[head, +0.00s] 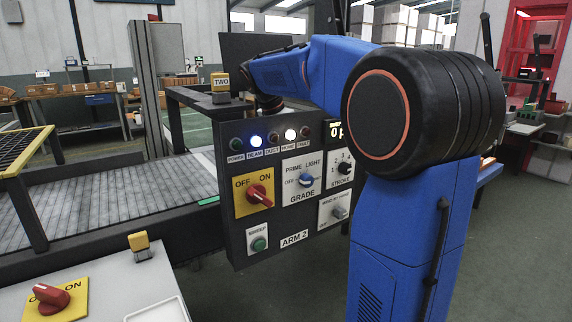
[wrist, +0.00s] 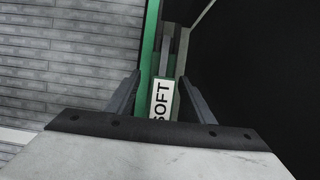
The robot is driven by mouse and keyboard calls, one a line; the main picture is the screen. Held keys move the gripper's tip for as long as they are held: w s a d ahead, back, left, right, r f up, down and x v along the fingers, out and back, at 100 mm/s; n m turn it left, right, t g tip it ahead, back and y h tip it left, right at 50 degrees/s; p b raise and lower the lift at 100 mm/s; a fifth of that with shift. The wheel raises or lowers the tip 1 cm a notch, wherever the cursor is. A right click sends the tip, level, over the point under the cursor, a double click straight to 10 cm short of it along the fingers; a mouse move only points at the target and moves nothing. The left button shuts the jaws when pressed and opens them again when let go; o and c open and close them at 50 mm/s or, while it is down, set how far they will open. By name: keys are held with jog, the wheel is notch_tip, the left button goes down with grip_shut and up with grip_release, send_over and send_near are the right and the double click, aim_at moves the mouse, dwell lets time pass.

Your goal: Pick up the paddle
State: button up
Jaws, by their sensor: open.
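I cannot make out a clear paddle in either view. In the wrist view, my gripper (wrist: 158,80) is open, with its two dark fingers apart. Nothing is visibly held. In the head view, my gripper is hidden behind the control panel.
The dark control panel (head: 228,168) with lamps, knobs and switches stands in the middle of the head view. A grey slatted conveyor (head: 95,205) runs at left. A light console (head: 110,285) with a red switch (head: 52,298) is at front left. Grey floor (head: 285,290) lies clear below the panel.

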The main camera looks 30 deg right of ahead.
grip_shut()
